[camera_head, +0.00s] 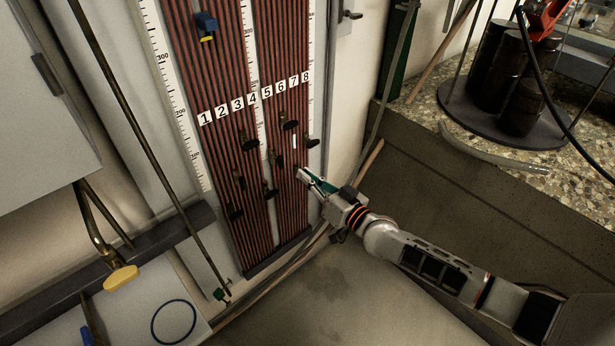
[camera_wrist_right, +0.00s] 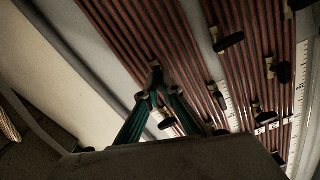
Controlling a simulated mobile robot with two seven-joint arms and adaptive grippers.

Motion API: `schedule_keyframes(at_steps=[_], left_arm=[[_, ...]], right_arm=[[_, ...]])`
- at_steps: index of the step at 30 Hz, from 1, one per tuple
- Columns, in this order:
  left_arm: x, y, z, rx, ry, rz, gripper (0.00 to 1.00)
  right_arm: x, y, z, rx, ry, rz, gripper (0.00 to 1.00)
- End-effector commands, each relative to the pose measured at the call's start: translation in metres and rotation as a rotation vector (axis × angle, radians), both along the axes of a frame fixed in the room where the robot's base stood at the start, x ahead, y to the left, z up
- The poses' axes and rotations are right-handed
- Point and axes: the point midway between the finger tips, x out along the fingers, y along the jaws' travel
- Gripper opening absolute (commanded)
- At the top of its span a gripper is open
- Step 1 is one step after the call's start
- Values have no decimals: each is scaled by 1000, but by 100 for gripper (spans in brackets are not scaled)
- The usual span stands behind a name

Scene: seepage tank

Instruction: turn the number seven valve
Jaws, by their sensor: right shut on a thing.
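The label 7 (camera_head: 293,82) is near the panel's right side. My right gripper (camera_head: 303,176) reaches in from the lower right to the panel's right hoses, below label 7. It is shut on a small valve, which looks like number seven; the fingers mostly hide it in the head view. In the right wrist view, the green-sided fingers (camera_wrist_right: 157,96) converge at this dark valve (camera_wrist_right: 155,74). My left gripper is not in view.
Other valves sit close by, such as one right of and above the gripper (camera_head: 310,141) and one to its left (camera_head: 275,158). White rulers (camera_head: 178,110) run along the hoses. A concrete ledge with dark cylinders (camera_head: 497,70) stands at right.

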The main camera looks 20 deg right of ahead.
Motion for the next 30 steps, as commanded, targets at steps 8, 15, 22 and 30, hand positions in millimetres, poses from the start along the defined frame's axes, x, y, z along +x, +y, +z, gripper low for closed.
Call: schedule_keyframes(at_steps=[8,15,22,30], left_arm=[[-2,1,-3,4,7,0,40],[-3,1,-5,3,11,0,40],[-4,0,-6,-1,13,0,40],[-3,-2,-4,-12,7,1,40]], right_arm=[[0,-1,-2,245,91,1,0],[0,-1,-3,460,170,0,0],[0,-2,-4,665,245,0,0],[0,-2,-6,896,329,-1,0]])
